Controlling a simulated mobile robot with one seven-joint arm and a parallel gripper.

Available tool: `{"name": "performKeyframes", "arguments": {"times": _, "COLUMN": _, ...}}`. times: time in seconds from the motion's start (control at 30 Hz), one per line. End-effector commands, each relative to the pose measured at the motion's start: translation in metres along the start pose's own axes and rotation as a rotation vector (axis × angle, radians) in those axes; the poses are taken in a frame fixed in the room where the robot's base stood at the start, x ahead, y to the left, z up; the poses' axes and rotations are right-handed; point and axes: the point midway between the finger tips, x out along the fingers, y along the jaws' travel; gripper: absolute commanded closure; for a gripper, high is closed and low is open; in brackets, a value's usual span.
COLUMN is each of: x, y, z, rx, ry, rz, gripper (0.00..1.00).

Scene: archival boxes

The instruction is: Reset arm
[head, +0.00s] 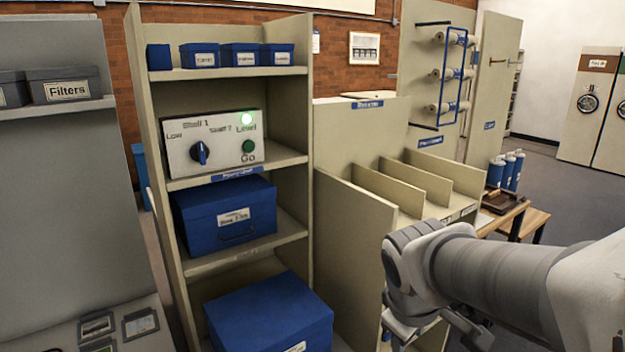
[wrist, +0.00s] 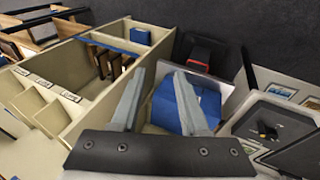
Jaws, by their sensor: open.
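My gripper (wrist: 159,80) shows in the wrist view with its two fingers apart and nothing between them. A blue box (wrist: 170,103) lies beyond the fingers, partly hidden by them; I cannot tell whether it touches them. In the head view my arm reaches in from the right, in front of the beige divided rack (head: 365,208). Its wrist hangs down at the lower right, and the fingertips are not clear there.
A beige shelf unit (head: 292,185) holds small blue boxes (head: 204,56), a control panel (head: 214,141) with a lit green lamp, and large blue boxes (head: 228,212). A grey shelf with a Filters box (head: 66,86) stands left. Open floor (head: 566,190) lies at the right.

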Motion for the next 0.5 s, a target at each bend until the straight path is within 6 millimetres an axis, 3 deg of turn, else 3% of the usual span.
{"name": "performKeyframes", "arguments": {"times": 0.03, "x": -0.014, "y": -0.002, "z": 0.008, "rx": 0.084, "ry": 0.021, "rz": 0.004, "gripper": 0.55}}
{"name": "performKeyframes", "arguments": {"times": 0.2, "x": -0.047, "y": -0.015, "z": 0.033, "rx": 0.357, "ry": 0.082, "rz": -0.025, "gripper": 0.55}}
{"name": "performKeyframes", "arguments": {"times": 0.5, "x": -0.083, "y": -0.043, "z": 0.064, "rx": 0.723, "ry": 0.186, "rz": -0.133, "gripper": 0.55}}
